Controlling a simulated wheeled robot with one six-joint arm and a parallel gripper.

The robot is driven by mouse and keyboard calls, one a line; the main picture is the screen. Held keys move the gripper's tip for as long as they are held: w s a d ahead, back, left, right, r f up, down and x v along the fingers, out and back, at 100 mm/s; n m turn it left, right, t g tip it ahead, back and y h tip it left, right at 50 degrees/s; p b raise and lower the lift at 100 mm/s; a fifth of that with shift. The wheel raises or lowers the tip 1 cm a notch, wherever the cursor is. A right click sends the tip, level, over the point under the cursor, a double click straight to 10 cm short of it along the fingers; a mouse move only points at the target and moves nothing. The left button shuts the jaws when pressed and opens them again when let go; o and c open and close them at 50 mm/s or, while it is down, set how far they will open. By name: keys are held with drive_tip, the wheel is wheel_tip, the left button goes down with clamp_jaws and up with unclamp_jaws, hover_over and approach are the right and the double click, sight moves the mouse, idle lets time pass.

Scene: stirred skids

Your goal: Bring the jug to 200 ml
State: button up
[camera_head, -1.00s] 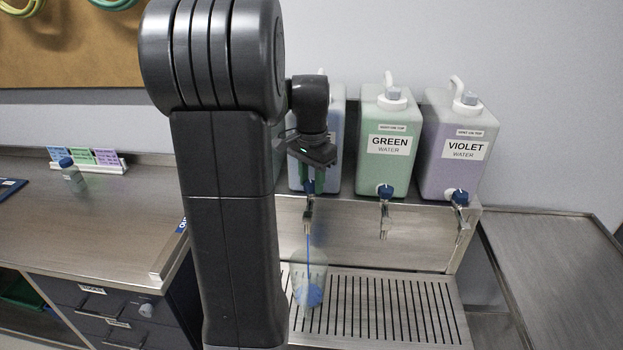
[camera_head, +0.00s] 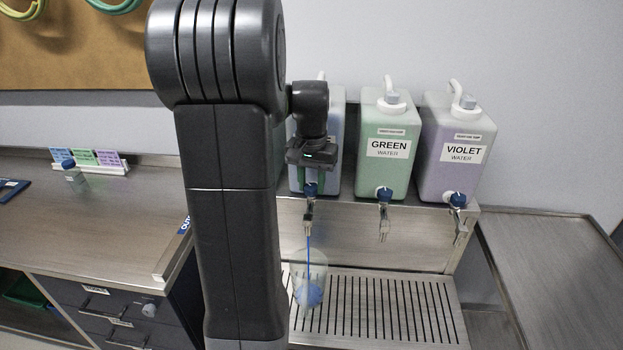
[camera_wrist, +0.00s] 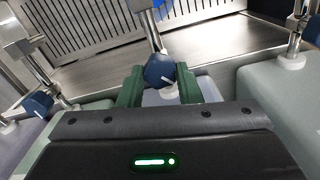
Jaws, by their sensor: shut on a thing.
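A clear jug (camera_head: 311,280) stands on the slotted drip tray below the tap of the blue-tinted container (camera_head: 333,150). A thin blue stream (camera_head: 309,250) runs from that tap into the jug, and blue liquid lies in its bottom. I cannot read any scale marks on the jug. My gripper (camera_head: 311,183) is at that tap. In the wrist view my green fingers (camera_wrist: 159,85) are shut on the blue tap knob (camera_wrist: 160,69), one on each side. The container's label is hidden behind my arm.
The green water container (camera_head: 387,170) and the violet water container (camera_head: 446,165) stand to the right, each with its own tap. The drip tray (camera_head: 400,312) is bare right of the jug. A small blue-capped bottle (camera_head: 72,173) and coloured cards (camera_head: 88,158) are on the left counter.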

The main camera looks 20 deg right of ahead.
drive_tip(key=shift+n+p, duration=0.4)
drive_tip(key=shift+n, duration=1.2)
drive_tip(key=o, duration=1)
drive_tip(key=shift+r, duration=0.1)
wheel_tip(320, 180, up, 14)
drive_tip(key=shift+f, duration=0.15)
